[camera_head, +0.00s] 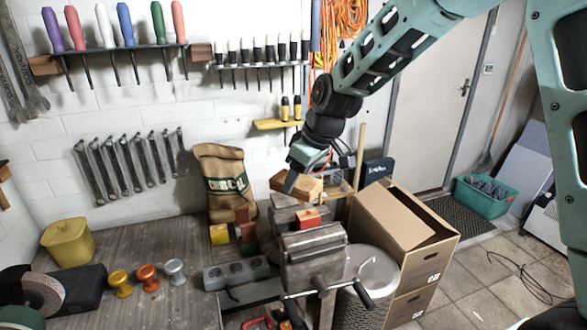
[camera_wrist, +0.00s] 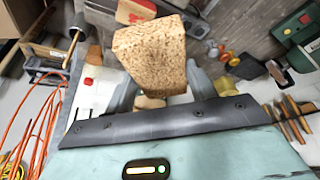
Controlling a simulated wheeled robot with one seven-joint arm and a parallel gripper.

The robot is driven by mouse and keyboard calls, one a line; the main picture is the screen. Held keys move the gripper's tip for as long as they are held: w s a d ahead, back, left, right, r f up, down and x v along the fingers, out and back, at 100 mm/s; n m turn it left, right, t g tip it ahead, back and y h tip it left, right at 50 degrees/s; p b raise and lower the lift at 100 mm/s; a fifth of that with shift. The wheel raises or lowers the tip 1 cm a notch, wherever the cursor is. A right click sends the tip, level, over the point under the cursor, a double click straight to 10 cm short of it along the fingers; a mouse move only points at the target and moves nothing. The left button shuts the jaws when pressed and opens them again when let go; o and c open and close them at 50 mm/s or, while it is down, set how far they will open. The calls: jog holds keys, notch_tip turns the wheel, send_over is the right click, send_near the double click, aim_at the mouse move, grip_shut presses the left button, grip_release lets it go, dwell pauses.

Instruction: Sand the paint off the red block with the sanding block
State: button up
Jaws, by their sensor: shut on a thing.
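The red block (camera_head: 308,219) sits at the top of the grey metal vise (camera_head: 312,240), between its jaws. A lighter patch shows on the block's top. In the wrist view, part of the red block (camera_wrist: 134,11) shows at the top edge, beyond the sanding block. My gripper (camera_head: 299,180) is shut on the sanding block (camera_head: 303,188), a tan, speckled block, above and behind the vise in the head view. The sanding block (camera_wrist: 155,55) fills the middle of the wrist view, with grey fingers at its sides. It looks apart from the red block.
An open cardboard box (camera_head: 405,230) stands right of the vise, with a round metal bin (camera_head: 372,268) in front of it. A charcoal bag (camera_head: 222,180) and coloured blocks (camera_head: 238,232) stand left on the workbench (camera_head: 150,235). The vise handle (camera_head: 325,287) sticks out in front.

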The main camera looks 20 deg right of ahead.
jog(key=shift+f+b, duration=2)
jog(key=shift+f, duration=0.95)
jog(key=shift+f+b, duration=0.75)
jog(key=shift+f, duration=0.2)
jog(key=shift+d, duration=0.1)
jog(key=shift+d+r, duration=0.1)
jog(key=shift+d, duration=1.45)
jog(key=shift+d+b, duration=0.55)
jog(key=shift+d, duration=1.05)
jog(key=shift+a+f, duration=0.2)
jog(key=shift+a, duration=1.45)
jog(key=shift+a+r, duration=0.1)
jog(key=shift+a, duration=1.5)
jog(key=shift+r, duration=0.1)
